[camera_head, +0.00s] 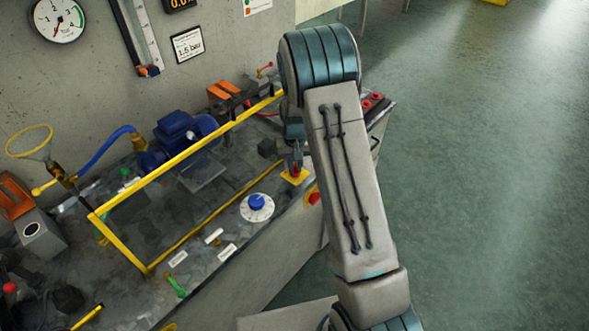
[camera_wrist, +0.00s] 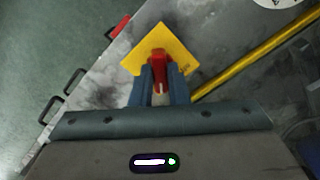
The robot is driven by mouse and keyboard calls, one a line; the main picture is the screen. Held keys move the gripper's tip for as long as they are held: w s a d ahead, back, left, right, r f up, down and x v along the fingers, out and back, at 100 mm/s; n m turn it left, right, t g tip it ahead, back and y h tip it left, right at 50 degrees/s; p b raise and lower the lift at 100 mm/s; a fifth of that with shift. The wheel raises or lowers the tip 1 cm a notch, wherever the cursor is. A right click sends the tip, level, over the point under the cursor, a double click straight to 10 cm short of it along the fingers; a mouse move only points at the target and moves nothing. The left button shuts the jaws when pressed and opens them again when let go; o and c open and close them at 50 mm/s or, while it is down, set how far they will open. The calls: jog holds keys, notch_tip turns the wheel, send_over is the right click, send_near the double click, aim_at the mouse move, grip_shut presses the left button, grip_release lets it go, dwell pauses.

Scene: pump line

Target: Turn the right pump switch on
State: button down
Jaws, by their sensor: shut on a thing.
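The red switch handle (camera_wrist: 158,60) stands on a yellow square plate (camera_wrist: 185,46) in the wrist view. In the head view the yellow plate (camera_head: 296,179) lies near the bench's front edge, right of the blue dial knob (camera_head: 257,203). My gripper (camera_wrist: 160,72) is shut on the red switch handle, with one finger on each side of it. The lower part of the handle is partly hidden between the fingers. In the head view my gripper (camera_head: 295,165) is over the plate, and my arm hides the bench behind it.
A yellow rail (camera_head: 185,155) frames the blue pump (camera_head: 180,128) to the left. A white switch (camera_head: 213,236) and a green handle (camera_head: 175,286) are along the front. A red button (camera_head: 314,198) is on the bench's front. Open floor (camera_head: 470,190) lies to the right.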

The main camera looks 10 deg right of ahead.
aim_at(295, 168)
jog(key=m+b, duration=0.1)
jog(key=m, duration=0.4)
jog(key=shift+m+b, duration=0.3)
jog(key=shift+m, duration=2.2)
jog(key=c, duration=1.4)
grip_release()
notch_tip(295, 168, up, 14)
jog(key=b, duration=0.1)
